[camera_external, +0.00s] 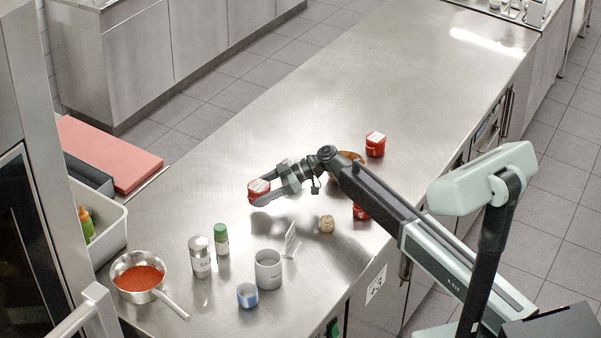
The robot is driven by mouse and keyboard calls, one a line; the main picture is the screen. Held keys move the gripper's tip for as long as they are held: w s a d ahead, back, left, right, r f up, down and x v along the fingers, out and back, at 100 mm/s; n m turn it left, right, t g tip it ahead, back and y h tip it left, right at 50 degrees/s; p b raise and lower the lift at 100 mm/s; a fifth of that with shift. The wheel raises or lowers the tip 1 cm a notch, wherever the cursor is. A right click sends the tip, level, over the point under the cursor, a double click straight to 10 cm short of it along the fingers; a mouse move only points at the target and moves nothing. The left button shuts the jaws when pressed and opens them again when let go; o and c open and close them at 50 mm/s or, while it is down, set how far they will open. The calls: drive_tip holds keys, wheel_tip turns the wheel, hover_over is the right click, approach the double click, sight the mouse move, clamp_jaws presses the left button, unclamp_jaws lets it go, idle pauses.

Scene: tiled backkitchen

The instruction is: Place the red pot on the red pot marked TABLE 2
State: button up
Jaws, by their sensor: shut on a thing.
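My gripper (267,190) is shut on a small red pot (256,192) with a pale label on top, out over the middle of the steel counter. I cannot tell whether the pot touches the counter. Another red pot (375,148) with a white top label stands apart on the counter, to the right beyond my arm. A third red pot (359,213) is partly hidden by my arm. Something small and pale-topped behind my gripper is mostly hidden. The labels are too small to read, so I cannot tell which pot is marked TABLE 2.
A brown round thing (352,156) lies partly behind my arm. A small tan jar (327,225) and a white card (290,241) stand nearer. Shakers, a white canister (268,270), a blue cup (248,295) and a saucepan (139,272) line the front left. The far counter is clear.

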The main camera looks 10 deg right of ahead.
sight(258, 185)
wheel_tip(258, 185, up, 7)
drive_tip(key=p, duration=0.5)
drive_tip(key=shift+f, duration=0.1)
